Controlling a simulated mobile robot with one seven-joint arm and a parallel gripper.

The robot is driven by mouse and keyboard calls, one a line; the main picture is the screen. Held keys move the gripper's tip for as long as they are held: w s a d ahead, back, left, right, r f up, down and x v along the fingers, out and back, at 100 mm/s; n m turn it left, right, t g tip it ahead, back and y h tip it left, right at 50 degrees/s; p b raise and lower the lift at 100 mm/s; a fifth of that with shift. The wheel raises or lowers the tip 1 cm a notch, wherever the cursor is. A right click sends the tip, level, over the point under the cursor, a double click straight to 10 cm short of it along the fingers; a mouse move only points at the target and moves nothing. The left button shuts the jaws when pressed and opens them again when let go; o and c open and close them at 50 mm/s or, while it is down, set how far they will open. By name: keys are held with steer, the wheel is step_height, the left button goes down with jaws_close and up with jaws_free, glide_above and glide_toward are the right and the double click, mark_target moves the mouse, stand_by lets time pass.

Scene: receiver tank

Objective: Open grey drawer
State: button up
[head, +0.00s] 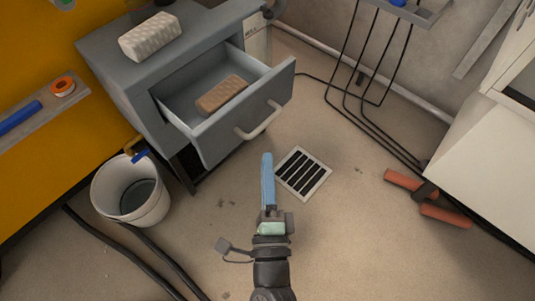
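The grey drawer (238,133) stands pulled well out of the grey cabinet (165,95), with its light inside showing. A pale bar handle (259,122) is on its front. A brown textured block (222,94) lies inside the drawer. My gripper (267,158) is in front of and below the drawer front, apart from the handle in the picture. A long blue part extends forward from it. I cannot tell whether this is its fingers seen edge-on or a held thing, nor whether the gripper is open.
A white textured block (150,37) lies on the cabinet top. A white bucket (131,191) stands at left, with dark hoses (138,249) below it. A floor grate (302,174) lies right of my gripper. Orange-red cylinders (445,215) lie at right. The floor between is mostly clear.

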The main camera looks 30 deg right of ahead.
steer(key=shift+v, duration=1.2)
